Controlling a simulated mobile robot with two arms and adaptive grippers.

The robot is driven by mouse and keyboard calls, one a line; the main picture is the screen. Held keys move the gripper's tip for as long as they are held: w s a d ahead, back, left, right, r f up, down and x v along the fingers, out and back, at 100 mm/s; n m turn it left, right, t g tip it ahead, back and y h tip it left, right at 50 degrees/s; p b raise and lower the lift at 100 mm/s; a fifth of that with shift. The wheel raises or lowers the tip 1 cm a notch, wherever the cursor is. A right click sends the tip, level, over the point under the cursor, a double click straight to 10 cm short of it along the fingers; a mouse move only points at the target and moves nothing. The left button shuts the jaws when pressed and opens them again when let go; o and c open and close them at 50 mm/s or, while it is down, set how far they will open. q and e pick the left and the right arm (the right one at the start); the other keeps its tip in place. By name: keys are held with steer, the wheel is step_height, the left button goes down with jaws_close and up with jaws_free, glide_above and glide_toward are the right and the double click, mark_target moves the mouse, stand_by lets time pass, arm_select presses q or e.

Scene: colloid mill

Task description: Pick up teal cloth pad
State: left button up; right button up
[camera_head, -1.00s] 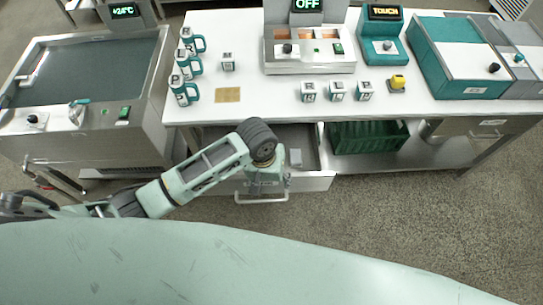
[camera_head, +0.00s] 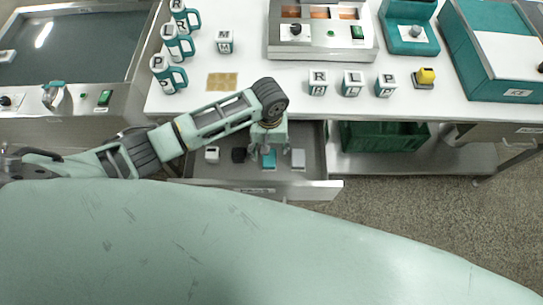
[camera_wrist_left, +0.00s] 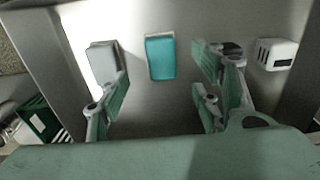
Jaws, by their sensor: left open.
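The teal cloth pad (camera_head: 268,160) lies in an open drawer (camera_head: 262,187) under the table. It also shows in the left wrist view (camera_wrist_left: 161,58), with a pale edge at its top. My left gripper (camera_head: 268,148) points down over the drawer and partly covers the pad in the head view. In the left wrist view my left gripper (camera_wrist_left: 162,88) is open and empty, its fingers spread to either side of the pad. The pad appears ahead of the fingers, apart from them. My right gripper is in neither view.
A grey-white block (camera_head: 298,158) lies right of the pad. A dark object (camera_head: 239,155) and a white block (camera_head: 211,154) lie to its left. The drawer walls enclose them. The table edge is just above the drawer, and a green crate (camera_head: 380,143) stands on the lower shelf.

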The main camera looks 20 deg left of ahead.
mark_target(270, 157)
arm_select(q)
steer(key=shift+w+f, duration=0.2)
steer(key=shift+f, duration=0.75)
steer(key=shift+s+f, duration=0.15)
steer(key=shift+f, duration=0.65)
step_height(270, 157, down, 5)
steer(key=shift+a+r, duration=0.1)
steer(key=shift+r, duration=0.05)
steer(key=c, duration=1.1)
